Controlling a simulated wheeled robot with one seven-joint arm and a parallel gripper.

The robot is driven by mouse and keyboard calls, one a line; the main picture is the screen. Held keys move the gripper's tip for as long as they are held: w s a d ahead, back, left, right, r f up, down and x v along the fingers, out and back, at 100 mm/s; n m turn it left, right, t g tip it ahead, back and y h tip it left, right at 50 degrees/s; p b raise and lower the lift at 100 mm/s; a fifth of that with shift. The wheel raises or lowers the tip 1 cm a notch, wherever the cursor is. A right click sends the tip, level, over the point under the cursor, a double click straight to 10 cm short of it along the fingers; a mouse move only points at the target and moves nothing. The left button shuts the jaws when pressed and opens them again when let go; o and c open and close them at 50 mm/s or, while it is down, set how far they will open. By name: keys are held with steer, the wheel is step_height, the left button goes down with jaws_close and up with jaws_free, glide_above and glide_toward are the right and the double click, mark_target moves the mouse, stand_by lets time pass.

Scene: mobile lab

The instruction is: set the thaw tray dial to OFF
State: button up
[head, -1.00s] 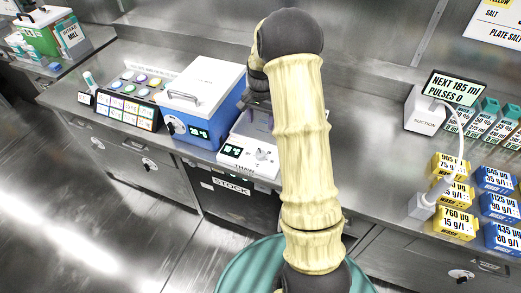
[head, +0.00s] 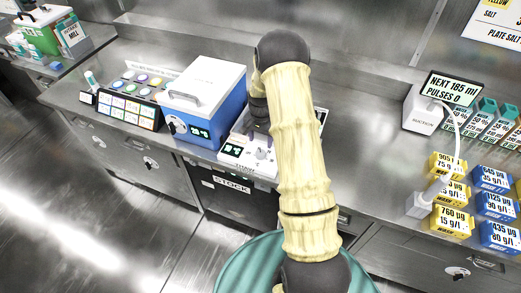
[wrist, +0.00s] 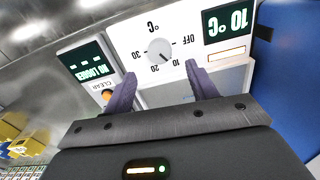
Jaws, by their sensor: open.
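The thaw tray (head: 236,163) is a white unit on the counter, left of my arm in the head view. In the wrist view its panel (wrist: 125,28) appears upside down. Its round grey dial (wrist: 160,50) has marks OFF, 10, 20 and 30 around it. The dial's dark pointer line seems to point near 10, and the green display (wrist: 228,20) reads 10 °C. My gripper (wrist: 161,76) is open, with its two purple fingers apart and the dial between and beyond their tips. I see no contact. In the head view my arm hides the tray's right part.
A blue box with a white lid (head: 208,98) stands close on the tray's left. In the wrist view a second display (wrist: 86,62) reads NO LOGGED, with an orange CLEAR button (wrist: 107,95). A suction unit (head: 424,108) and yellow and blue boxes (head: 492,207) stand to the right.

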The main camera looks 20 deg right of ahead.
mark_target(260, 152)
step_height(260, 152, down, 8)
steer(key=shift+r+p, duration=0.15)
steer(key=shift+p, duration=0.7)
steer(key=c, duration=1)
steer(key=shift+n+b, duration=0.35)
steer(key=shift+n, duration=0.05)
steer(key=shift+n+b, duration=0.6)
steer(key=shift+n, duration=0.2)
steer(key=n+b, duration=0.1)
steer(key=n, duration=0.2)
steer(key=shift+w+b, duration=0.1)
steer(key=shift+b, duration=0.3)
steer(key=n+b, duration=0.1)
steer(key=n, duration=0.5)
steer(key=shift+r+b, duration=0.1)
steer(key=shift+b, duration=0.25)
steer(key=shift+a+n, duration=0.1)
steer(key=shift+n, duration=0.3)
